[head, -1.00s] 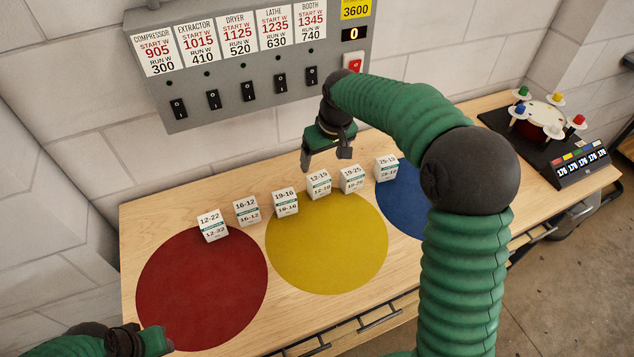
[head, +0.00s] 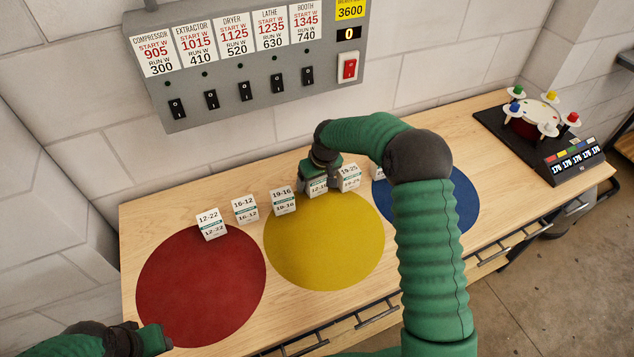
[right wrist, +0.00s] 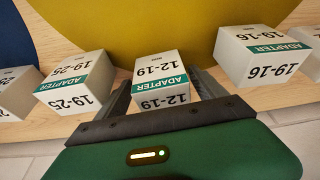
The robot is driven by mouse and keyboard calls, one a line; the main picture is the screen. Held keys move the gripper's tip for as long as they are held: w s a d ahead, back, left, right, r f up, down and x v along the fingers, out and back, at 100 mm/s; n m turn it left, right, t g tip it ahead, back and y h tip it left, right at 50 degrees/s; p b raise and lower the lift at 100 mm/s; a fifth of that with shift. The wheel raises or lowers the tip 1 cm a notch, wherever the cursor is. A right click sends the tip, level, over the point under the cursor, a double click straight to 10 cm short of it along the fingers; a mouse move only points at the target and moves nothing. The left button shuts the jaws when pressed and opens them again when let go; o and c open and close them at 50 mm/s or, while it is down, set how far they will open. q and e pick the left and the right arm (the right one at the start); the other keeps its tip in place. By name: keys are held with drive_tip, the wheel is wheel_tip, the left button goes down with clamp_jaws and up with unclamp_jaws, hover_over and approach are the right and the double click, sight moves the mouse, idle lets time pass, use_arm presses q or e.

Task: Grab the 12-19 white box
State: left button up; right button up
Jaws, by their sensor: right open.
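The 12-19 white box (head: 318,187) stands at the back edge of the yellow circle (head: 325,245), mostly covered by my right gripper (head: 322,180) in the head view. In the right wrist view the 12-19 box (right wrist: 160,78) sits between the two fingers of my right gripper (right wrist: 162,88). The fingers are open, one on each side of the box, and do not look closed on it. My left gripper (head: 155,340) is at the bottom left, and its fingers do not show clearly.
The 19-25 box (head: 349,177) and 19-16 box (head: 283,201) stand close on either side. Boxes 16-12 (head: 245,209) and 12-22 (head: 211,224) are farther left. A switch panel (head: 250,60) hangs on the wall behind. The red circle (head: 200,285) is clear.

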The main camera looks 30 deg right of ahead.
drive_tip(key=shift+w+a, duration=0.15)
drive_tip(key=shift+a, duration=0.05)
drive_tip(key=shift+c, duration=1.1)
drive_tip(key=shift+d, duration=0.1)
drive_tip(key=c, duration=1.2)
drive_tip(key=shift+c, duration=0.6)
drive_tip(key=shift+r, duration=0.1)
